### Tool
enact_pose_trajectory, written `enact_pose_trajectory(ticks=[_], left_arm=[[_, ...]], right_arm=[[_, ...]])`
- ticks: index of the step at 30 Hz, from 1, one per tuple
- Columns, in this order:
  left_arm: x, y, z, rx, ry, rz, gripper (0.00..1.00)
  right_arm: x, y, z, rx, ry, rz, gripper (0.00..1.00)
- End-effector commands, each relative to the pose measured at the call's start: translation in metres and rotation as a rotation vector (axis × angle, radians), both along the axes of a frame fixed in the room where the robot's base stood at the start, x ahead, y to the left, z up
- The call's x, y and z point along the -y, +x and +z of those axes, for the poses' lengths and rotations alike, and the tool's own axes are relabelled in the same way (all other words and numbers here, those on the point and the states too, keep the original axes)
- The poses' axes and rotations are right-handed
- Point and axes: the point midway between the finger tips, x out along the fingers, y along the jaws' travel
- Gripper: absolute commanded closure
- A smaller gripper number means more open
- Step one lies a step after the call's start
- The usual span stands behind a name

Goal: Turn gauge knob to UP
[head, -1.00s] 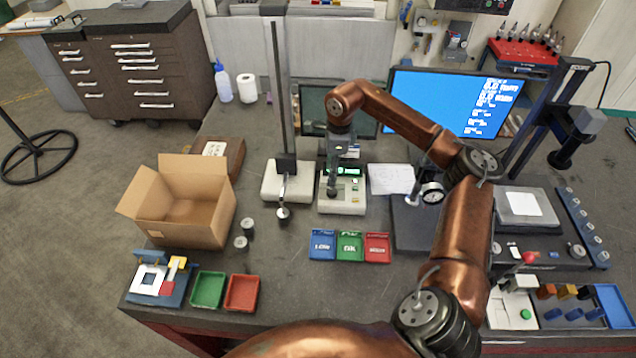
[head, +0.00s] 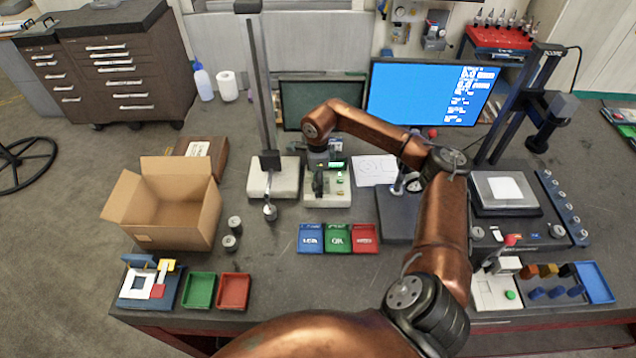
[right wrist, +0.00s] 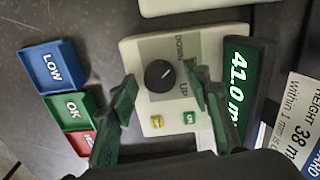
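The gauge box (head: 341,199) is a pale block on the bench, behind the LOW, OK and red trays. In the right wrist view its black round knob (right wrist: 159,75) sits on a grey panel marked DOWN and UP. The knob's pale mark points to the picture's right, between the two words. My right gripper (right wrist: 164,78) is open, with one finger on each side of the knob. No finger clearly touches it. The gripper (head: 319,183) also shows over the box in the head view, hiding the knob. The green display (right wrist: 235,85) reads 41.0. My left gripper is out of view.
A height stand (head: 262,182) stands just left of the box. A sheet of paper (head: 374,171) and a dark plate with a dial gauge (head: 398,222) lie to the right. The blue LOW tray (head: 310,239) and others are in front. A yellow and a green button (right wrist: 189,118) are near the knob.

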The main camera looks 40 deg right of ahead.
Motion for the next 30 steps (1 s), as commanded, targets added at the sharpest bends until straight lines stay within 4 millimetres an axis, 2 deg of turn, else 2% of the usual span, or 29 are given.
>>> enact_pose_trajectory(ticks=[2,18,30], left_arm=[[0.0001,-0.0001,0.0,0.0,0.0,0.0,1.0],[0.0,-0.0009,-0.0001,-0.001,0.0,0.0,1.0],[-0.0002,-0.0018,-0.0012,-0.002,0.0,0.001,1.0]], right_arm=[[-0.0001,0.0001,0.0002,0.0,0.0,0.0,0.6],[-0.0002,0.0,0.0006,0.001,0.001,0.0,0.97],[-0.0004,-0.0001,0.0008,0.0,0.001,-0.082,0.97]])
